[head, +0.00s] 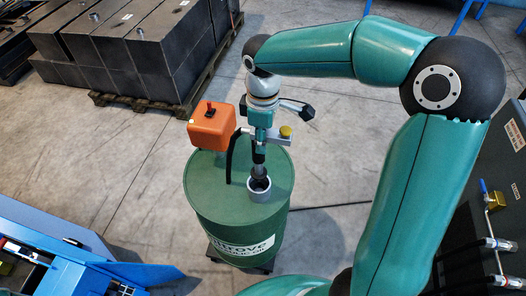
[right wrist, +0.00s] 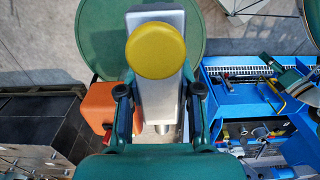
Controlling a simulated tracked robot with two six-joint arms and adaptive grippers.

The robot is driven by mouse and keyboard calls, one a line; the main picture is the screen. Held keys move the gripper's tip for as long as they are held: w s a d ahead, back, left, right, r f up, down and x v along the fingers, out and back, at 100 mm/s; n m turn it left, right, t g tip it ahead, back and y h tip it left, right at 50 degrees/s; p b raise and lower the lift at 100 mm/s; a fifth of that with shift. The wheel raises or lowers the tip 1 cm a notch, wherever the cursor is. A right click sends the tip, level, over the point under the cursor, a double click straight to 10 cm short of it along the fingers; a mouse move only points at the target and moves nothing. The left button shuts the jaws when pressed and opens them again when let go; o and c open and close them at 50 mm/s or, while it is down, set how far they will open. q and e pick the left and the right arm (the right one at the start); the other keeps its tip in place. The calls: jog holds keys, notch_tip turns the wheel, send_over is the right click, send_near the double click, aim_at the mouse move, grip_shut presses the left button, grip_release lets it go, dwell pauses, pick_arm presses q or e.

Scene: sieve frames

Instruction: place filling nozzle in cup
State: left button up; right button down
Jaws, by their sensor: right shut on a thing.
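My right gripper (head: 261,134) hangs over the green drum and is shut on the filling nozzle (head: 281,138), which has a grey block and a yellow knob. In the right wrist view the nozzle's block (right wrist: 160,104) sits between the two fingers of the gripper (right wrist: 159,112). The nozzle points down, its lower end at the mouth of the grey cup (head: 260,194). I cannot tell how deep the tip is. The cup is a short round ring on the drum's lid and is hidden in the wrist view. My left gripper is not in view.
The green drum (head: 213,205) stands on a dark base. An orange box (head: 211,127) with a black hose is by the drum's far left edge. Dark metal boxes on a pallet (head: 150,105) stand at the back left. Blue equipment (head: 75,270) is at the lower left.

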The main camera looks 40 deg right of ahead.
jog(key=shift+f, duration=2.7)
jog(key=shift+f+b, duration=0.5)
jog(key=shift+b, duration=0.1)
jog(key=c, duration=0.8)
grip_release()
jog(key=shift+o, duration=0.2)
jog(key=shift+r, duration=0.1)
